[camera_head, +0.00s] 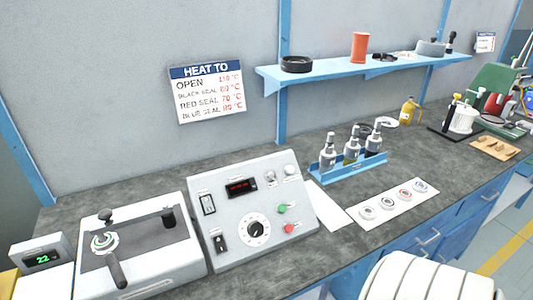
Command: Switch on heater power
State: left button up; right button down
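The grey control box (273,173) with a sloped face stands on the bench left of centre. It has a lit red digital display (240,187), an upper left switch (208,204) and a lower left black switch (220,243). A round black dial (255,231), a green button (282,209) and a red button (289,228) are also on it. Two pale round lamps (280,174) sit at its upper right. The labels are too small to read, so I cannot tell which switch is heater power or its position.
A white unit (160,279) with a black-knobbed lever stands left of the box, beside a small green-digit display (42,259). A blue bottle rack (348,172) and a white card (378,226) with several rings lie right. A blue shelf (340,74) hangs above.

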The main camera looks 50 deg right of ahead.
aim_at(221, 245)
jog(key=z, duration=1.35)
